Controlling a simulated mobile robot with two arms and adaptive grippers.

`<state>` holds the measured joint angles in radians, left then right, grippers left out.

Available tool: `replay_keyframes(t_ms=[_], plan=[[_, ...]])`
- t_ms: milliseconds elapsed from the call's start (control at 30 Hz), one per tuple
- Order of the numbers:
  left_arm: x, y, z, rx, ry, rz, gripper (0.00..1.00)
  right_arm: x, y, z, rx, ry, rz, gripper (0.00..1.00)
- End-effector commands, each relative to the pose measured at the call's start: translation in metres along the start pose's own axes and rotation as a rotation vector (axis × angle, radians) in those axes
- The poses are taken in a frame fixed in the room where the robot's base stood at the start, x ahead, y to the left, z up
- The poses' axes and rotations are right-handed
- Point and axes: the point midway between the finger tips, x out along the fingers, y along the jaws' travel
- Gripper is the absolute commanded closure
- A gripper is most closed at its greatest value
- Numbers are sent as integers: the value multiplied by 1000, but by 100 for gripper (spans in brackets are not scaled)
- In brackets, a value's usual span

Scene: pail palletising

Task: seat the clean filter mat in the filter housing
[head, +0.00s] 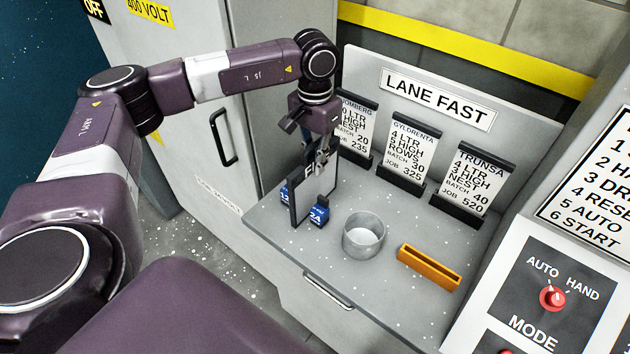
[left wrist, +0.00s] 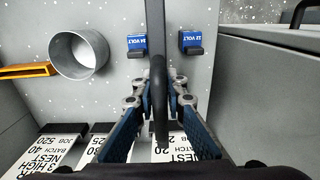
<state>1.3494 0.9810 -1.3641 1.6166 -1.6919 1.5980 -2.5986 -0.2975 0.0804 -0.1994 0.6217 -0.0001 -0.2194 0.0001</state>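My left gripper (head: 322,157) is above the left part of the grey shelf, its fingers pointing down. It is shut on a thin dark-framed panel (head: 317,187), which hangs upright with a pale face and partly hidden letters starting "FI". In the left wrist view the panel (left wrist: 158,62) is edge-on, a black bar between the blue finger pads. I cannot tell from its face whether it is the clean filter mat. No filter housing is recognisable in either view. My right gripper is not in view.
Two blue blocks, one (head: 319,215) in front, stand near the panel on the shelf (head: 385,290). A grey round cup (head: 364,240) and an orange trough (head: 428,267) are to the right. Three job cards, including TRUNSA (head: 472,180), stand behind. A control panel (head: 550,260) borders the right.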

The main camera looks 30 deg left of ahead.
Motion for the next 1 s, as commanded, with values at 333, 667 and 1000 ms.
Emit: replay_keyframes(t_ms=[333,667,1000], plan=[[0,0,0,0,0,0,100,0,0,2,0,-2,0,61],[-3,0,-1,0,2,1,100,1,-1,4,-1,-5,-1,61],[-47,1,-2,0,7,2,100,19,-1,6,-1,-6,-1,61]])
